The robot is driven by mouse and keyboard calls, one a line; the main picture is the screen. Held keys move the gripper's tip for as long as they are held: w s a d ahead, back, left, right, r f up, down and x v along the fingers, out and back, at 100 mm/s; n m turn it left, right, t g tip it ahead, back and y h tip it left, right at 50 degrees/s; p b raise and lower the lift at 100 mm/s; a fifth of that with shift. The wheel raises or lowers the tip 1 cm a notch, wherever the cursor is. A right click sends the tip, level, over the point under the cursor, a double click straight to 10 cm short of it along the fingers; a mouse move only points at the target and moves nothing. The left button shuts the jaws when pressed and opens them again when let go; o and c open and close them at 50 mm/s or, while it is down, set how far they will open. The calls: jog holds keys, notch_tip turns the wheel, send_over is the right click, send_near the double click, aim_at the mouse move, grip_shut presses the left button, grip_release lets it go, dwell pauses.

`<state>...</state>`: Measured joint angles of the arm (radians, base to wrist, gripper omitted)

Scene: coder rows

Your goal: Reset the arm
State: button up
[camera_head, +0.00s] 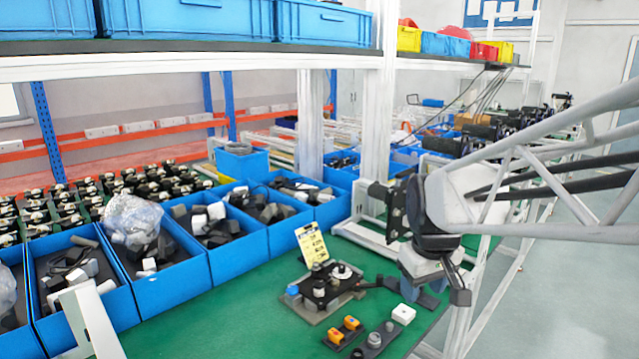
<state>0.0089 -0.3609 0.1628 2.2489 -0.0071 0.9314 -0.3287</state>
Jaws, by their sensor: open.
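My gripper (430,297) hangs at the right, below a dark joint of my arm, above the right edge of the green table (215,325). Its dark fingers are apart and I see nothing held between them. A black fixture plate with round metal parts (325,287) lies on the table to the left of the gripper. A small white block (403,314) lies just below and left of the gripper. I cannot tell the exact gap between the fingers and the things under them.
Blue bins (170,275) with grey and white parts line the table's left and back. A yellow label card (311,244) stands behind the fixture. Orange-topped parts (343,331) lie in front. A white post (376,130) and shelf stand close behind my arm.

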jog(key=s+f+m, duration=0.2)
jog(key=s+m, duration=0.2)
jog(key=s, duration=1.3)
jog(key=shift+t, duration=0.4)
jog(key=shift+f, duration=0.1)
